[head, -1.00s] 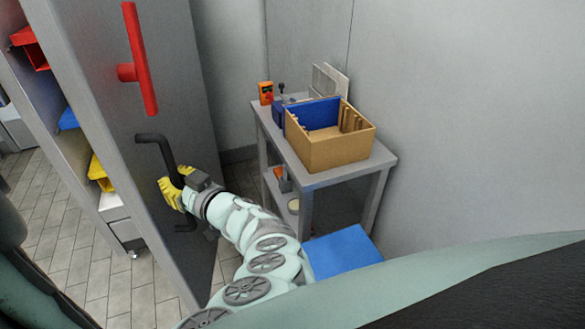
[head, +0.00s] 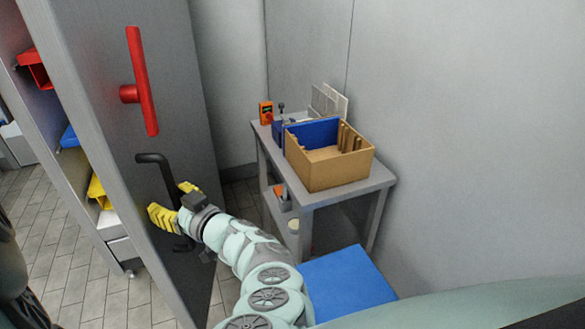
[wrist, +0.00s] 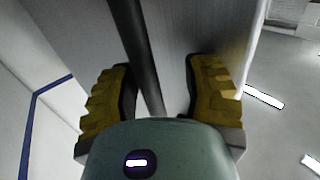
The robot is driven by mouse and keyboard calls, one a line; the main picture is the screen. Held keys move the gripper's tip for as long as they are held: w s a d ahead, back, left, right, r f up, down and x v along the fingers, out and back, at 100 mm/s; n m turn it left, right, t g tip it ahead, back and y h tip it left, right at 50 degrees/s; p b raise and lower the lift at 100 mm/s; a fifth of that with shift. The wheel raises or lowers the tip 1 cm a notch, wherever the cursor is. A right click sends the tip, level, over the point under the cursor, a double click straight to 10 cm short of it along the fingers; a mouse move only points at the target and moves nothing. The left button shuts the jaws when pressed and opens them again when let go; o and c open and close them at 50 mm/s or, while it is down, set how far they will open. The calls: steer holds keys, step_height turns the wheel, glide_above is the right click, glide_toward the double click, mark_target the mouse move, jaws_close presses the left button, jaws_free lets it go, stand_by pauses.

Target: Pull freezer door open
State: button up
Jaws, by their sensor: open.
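The grey freezer door (head: 195,110) stands at the left in the head view. A black bar handle (head: 163,172) is fixed on its face, below a red handle (head: 140,80). My gripper (head: 175,203) is at the lower part of the black handle, its yellow fingers spread apart.
A grey table (head: 373,185) with a brown box (head: 325,173) and an orange device (head: 266,112) stands right of the door. A blue block (head: 345,285) is in front of it. Shelves with coloured bins (head: 98,190) are at the left. Tiled floor (head: 60,250) shows there.

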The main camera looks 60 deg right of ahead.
mark_target(164, 164)
steer(key=shift+d+r, duration=0.15)
steer(key=shift+r, duration=0.35)
steer(key=shift+d+r, duration=0.15)
steer(key=shift+r, duration=4.1)
